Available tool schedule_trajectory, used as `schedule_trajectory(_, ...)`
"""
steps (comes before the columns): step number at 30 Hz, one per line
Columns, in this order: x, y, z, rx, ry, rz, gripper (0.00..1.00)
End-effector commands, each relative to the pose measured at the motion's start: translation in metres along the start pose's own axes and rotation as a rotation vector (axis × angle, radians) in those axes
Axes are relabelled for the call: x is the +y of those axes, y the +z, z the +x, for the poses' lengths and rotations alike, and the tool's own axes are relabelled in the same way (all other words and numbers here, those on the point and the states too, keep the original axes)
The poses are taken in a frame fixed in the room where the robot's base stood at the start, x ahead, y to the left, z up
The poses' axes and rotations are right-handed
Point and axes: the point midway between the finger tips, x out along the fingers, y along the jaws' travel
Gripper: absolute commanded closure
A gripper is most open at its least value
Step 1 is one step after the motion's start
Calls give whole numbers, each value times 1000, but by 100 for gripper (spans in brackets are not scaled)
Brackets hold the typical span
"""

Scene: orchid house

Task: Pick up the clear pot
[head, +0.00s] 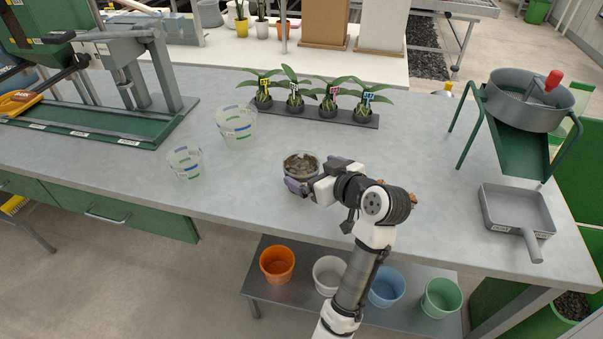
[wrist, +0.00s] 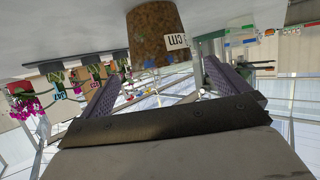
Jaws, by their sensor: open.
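A clear pot (head: 302,163) filled with brown bark stands upright on the grey bench. In the wrist view, which is upside down, the bark shows through its wall (wrist: 150,30) beside a white label marked "cm". My gripper (head: 312,174) is open at the pot's near side, with one dark finger at its left and the other toward its right. In the wrist view my gripper (wrist: 163,76) has its two fingers apart, with the pot just beyond and between the tips. I cannot tell whether either finger touches it. Two empty clear pots, one larger (head: 236,125) and one smaller (head: 185,163), stand to the left.
A dark tray (head: 345,118) with several potted orchids lies behind. A green-legged sieve (head: 527,100) and a grey scoop pan (head: 515,210) stand right. A green-based press (head: 130,125) stands left. Coloured pots, including an orange one (head: 277,263), sit on a low shelf.

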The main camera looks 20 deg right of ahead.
Motion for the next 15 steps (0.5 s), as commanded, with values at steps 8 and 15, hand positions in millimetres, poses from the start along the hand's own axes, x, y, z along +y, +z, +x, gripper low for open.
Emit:
schedule_trajectory(8,-3,-7,32,-2,-4,2,0)
schedule_trajectory(15,-2,-4,54,0,0,-1,0)
